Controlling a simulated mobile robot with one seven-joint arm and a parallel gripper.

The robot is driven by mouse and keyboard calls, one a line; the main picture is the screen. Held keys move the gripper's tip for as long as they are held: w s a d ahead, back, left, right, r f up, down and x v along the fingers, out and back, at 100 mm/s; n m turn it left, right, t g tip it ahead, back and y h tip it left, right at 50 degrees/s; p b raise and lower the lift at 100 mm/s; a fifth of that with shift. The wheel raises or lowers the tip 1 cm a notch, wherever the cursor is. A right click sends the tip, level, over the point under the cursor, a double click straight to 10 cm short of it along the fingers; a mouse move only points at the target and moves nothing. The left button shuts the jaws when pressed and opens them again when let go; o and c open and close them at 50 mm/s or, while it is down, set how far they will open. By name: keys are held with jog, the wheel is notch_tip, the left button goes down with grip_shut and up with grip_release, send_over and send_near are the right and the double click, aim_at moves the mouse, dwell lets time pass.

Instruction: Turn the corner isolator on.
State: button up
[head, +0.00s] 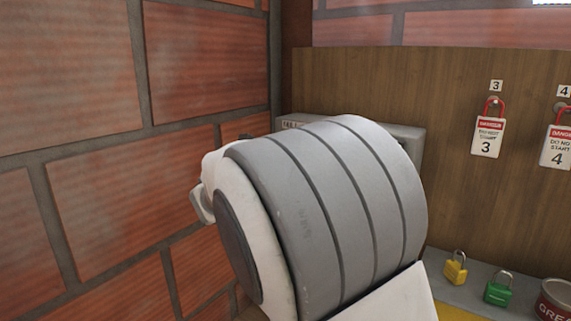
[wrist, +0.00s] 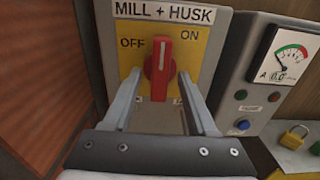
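The corner isolator (wrist: 199,62) is a grey box with a yellow plate under a "MILL + HUSK" label in the wrist view. Its red handle (wrist: 162,55) stands nearly upright between OFF at left and ON at right, its top leaning slightly right. My gripper (wrist: 160,77) is open, one finger on each side of the handle's lower part. Gaps show between fingers and handle; I cannot tell how deep the fingers reach. In the head view my arm hides the isolator's handle and my gripper.
A grey panel (wrist: 262,75) with a dial meter (wrist: 283,57) and buttons stands close right of the isolator. A brick wall (head: 80,80) is at left. Yellow (head: 455,268) and green (head: 498,288) padlocks and a tin (head: 553,300) lie on the shelf; tags hang on the wooden board (head: 400,80).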

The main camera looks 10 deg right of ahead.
jog(key=shift+a, duration=0.1)
jog(key=v, duration=1.7)
jog(key=shift+b, duration=0.45)
jog(key=shift+s+r, duration=0.1)
jog(key=shift+s, duration=0.05)
